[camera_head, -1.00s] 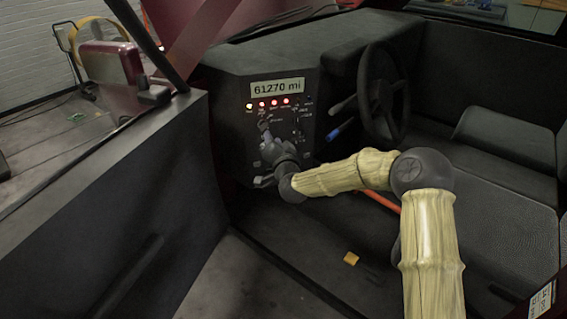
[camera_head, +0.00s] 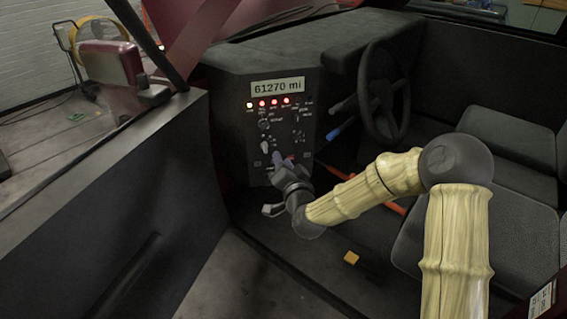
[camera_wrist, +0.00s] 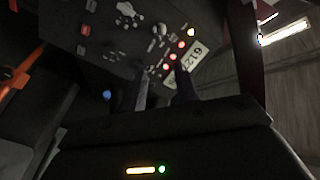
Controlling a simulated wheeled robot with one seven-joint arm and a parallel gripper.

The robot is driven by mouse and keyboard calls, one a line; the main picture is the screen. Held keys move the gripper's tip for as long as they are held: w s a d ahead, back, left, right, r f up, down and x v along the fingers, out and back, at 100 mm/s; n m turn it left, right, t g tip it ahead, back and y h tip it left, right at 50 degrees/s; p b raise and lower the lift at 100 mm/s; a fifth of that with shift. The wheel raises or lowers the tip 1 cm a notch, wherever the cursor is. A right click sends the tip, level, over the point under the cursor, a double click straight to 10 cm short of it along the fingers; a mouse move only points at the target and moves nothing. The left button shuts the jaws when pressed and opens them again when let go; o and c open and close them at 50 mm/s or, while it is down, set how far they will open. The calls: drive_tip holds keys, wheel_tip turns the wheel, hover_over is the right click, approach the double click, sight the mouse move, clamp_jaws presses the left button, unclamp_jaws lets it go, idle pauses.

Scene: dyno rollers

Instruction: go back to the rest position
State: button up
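My gripper (camera_head: 284,160) is in front of the lower part of the dashboard panel (camera_head: 262,178) in the head view, with its dark fingers pointing at the panel. In the wrist view, the two dark fingers of my gripper (camera_wrist: 163,90) stand apart with a gap between them, and nothing shows held. The panel (camera_wrist: 105,45) lies beyond the fingertips, with its knobs and lit lamps. The head view does not show clearly how far the fingertips are from the panel.
The steering wheel (camera_head: 384,92) and seats (camera_head: 480,215) are to the right. The open door (camera_head: 110,215) is at the left. A small yellow block (camera_head: 351,257) lies on the floor.

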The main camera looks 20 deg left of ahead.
drive_tip(key=s+d+f+n+g+h, duration=0.2)
drive_tip(key=s+d+f+g+h, duration=0.1)
drive_tip(key=d, duration=0.6)
drive_tip(key=s+d+f+n+g+h, duration=0.2)
drive_tip(key=s+d+f+n+g, duration=0.15)
drive_tip(key=d, duration=0.55)
drive_tip(key=s+d+r+m+g+h, duration=0.1)
drive_tip(key=s+d+m+g+h, duration=0.35)
drive_tip(key=s+d, duration=1.2)
wheel_tip(320, 180, up, 24)
drive_tip(key=n+g+p, duration=0.1)
drive_tip(key=p, duration=2.2)
drive_tip(key=shift+s+f+n+g+p, duration=0.15)
drive_tip(key=shift+s+n+g+p, duration=0.05)
drive_tip(key=shift+n+g+p, duration=0.15)
